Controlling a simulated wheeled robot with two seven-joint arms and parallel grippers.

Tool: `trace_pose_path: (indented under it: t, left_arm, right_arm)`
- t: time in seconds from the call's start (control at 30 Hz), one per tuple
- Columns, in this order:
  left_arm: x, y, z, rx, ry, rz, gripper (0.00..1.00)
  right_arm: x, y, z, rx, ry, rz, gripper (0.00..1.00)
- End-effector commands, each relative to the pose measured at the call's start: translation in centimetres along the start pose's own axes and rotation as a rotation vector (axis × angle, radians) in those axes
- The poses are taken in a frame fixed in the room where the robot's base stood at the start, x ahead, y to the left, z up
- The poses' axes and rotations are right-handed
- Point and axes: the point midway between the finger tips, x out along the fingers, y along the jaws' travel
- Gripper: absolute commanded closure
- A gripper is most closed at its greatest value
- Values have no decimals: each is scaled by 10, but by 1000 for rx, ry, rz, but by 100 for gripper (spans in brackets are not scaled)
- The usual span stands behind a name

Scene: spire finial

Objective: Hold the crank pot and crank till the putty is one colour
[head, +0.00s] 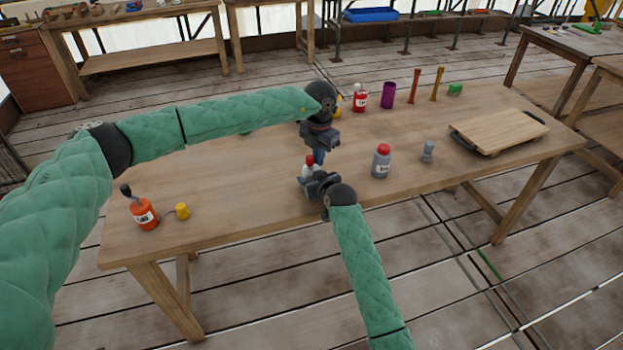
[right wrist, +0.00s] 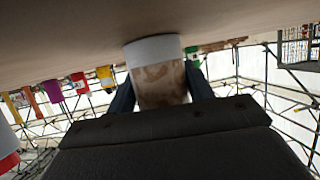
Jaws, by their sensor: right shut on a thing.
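The crank pot (head: 308,171) stands near the table's front edge, with a small red part on top in the head view. In the right wrist view, which is upside down, the pot (right wrist: 161,82) has a white band at the table side and a wall marbled in brown and cream. My right gripper (head: 309,184) is shut on the pot, its dark fingers on both sides. My left gripper (head: 319,156) points down just above and behind the pot's red top. Whether its fingers are closed or touch the red part is unclear.
A grey bottle with a red cap (head: 381,162) and a small grey piece (head: 428,151) stand to the right. An orange bottle (head: 144,213) and yellow cup (head: 182,211) are at left.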

Motion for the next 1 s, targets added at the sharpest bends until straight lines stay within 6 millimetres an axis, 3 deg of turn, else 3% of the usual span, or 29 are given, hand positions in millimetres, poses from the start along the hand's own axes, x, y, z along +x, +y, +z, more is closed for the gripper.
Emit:
trace_pose_path:
  t: [0.47, 1.0]
  left_arm:
    - [-3, -3, 6, 1, 0, 0, 100]
    - [-36, -3, 6, 0, 0, 0, 100]
  right_arm:
    - [0, 0, 0, 0, 0, 0, 74]
    - [0, 0, 0, 0, 0, 0, 74]
